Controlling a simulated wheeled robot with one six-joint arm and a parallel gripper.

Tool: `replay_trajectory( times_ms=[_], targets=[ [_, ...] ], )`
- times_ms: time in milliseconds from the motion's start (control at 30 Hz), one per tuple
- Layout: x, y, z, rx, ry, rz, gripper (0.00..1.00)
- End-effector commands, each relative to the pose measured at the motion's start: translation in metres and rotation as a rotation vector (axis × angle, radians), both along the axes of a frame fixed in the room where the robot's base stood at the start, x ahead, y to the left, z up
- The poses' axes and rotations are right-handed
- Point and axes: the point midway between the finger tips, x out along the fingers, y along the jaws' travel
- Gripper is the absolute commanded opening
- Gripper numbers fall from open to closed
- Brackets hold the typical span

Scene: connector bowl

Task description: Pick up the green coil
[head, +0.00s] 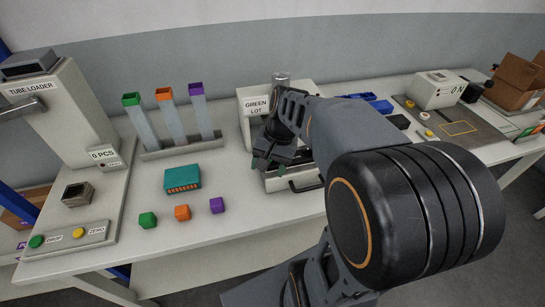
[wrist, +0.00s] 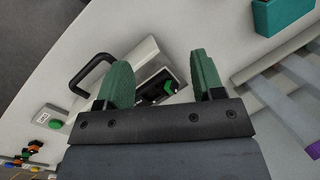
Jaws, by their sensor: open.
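A small green piece, which looks like the green coil (wrist: 168,87), lies in the dark inside of an open drawer in the wrist view. Its exact shape is hard to make out. My gripper (wrist: 160,68) is open, with its two green fingers spread on either side of the drawer opening. Nothing shows between the fingers at their height. In the head view my gripper (head: 264,163) is over the drawer (head: 292,184) at the front of the machine labelled GREEN LOT (head: 256,106). The arm hides the drawer's inside there.
The drawer has a black handle (wrist: 88,74). A box with a green button (wrist: 54,124) stands beside it. The table front is mostly clear.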

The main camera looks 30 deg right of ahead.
Motion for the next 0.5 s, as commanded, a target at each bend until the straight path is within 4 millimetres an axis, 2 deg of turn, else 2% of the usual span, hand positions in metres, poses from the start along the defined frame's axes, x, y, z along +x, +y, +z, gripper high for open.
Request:
replay_trajectory(
  times_ms=[33, 200, 333, 500],
  targets=[
    [0.014, -0.015, -0.004, 0.084, 0.079, -0.125, 0.62],
    [0.052, -0.066, -0.014, 0.374, 0.296, -0.48, 0.62],
    [0.071, -0.108, -0.024, 0.577, 0.421, -0.677, 0.62],
    [0.082, -0.154, -0.036, 0.78, 0.526, -0.83, 0.62]
  ],
)
